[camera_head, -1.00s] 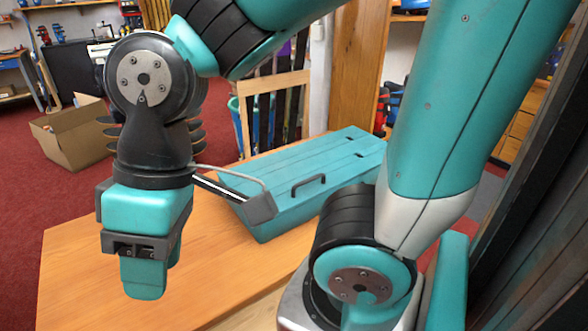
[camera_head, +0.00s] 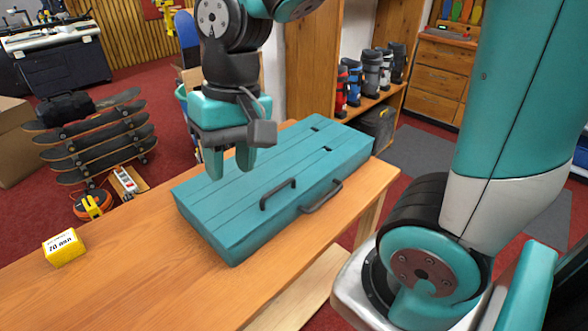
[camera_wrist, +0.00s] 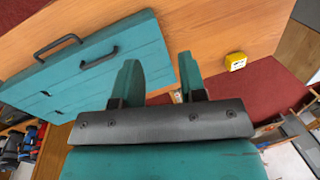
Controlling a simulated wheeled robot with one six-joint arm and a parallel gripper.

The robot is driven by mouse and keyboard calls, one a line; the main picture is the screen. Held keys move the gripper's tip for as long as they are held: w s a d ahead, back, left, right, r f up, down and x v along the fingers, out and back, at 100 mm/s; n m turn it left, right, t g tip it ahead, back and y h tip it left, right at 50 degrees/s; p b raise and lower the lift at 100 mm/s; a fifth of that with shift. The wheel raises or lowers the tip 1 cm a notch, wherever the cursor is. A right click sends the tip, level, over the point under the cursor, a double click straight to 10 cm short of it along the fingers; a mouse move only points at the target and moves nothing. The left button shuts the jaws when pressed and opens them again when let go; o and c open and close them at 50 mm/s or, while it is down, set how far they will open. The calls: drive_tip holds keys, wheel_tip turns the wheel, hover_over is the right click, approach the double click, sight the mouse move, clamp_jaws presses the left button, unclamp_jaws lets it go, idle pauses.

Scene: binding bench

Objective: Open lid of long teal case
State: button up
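The long teal case (camera_head: 320,160) lies on the wooden bench (camera_head: 120,290) with its lid closed. A dark handle (camera_head: 278,194) stands on the lid near its front edge, and a second dark handle (camera_head: 320,197) is on the front side. In the wrist view the case (camera_wrist: 130,55) is at upper left, with both handles showing. My gripper (camera_head: 230,162) is open and empty, pointing down. In the head view it appears over the case's rear left part, apart from the handles. In the wrist view its two fingers (camera_wrist: 158,80) are spread, with nothing between them.
A small yellow box (camera_head: 65,248) sits on the bench to the left. It also shows in the wrist view (camera_wrist: 236,61). Stacked skateboards (camera_head: 100,140) stand on the floor behind, and shelves with boots (camera_head: 372,75) are behind right. The bench left of the case is mostly clear.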

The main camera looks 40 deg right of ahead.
drive_tip(key=w+d+m+g+h+p, duration=0.1)
drive_tip(key=w+d+m+h+p, duration=0.1)
drive_tip(key=w+d+m, duration=0.65)
drive_tip(key=m+g, duration=0.1)
drive_tip(key=m, duration=0.7)
hover_over(279, 179)
drive_tip(key=s+a, duration=0.1)
drive_tip(key=a, duration=0.3)
drive_tip(key=s+f, duration=0.1)
drive_tip(key=f, duration=0.5)
drive_tip(key=s+f+p, duration=0.1)
drive_tip(key=f, duration=0.5)
drive_tip(key=s+f+p, duration=0.1)
drive_tip(key=f, duration=0.4)
drive_tip(key=shift+s+d+f, duration=0.2)
drive_tip(key=shift+s+f, duration=0.05)
drive_tip(key=shift+f, duration=0.15)
clamp_jaws()
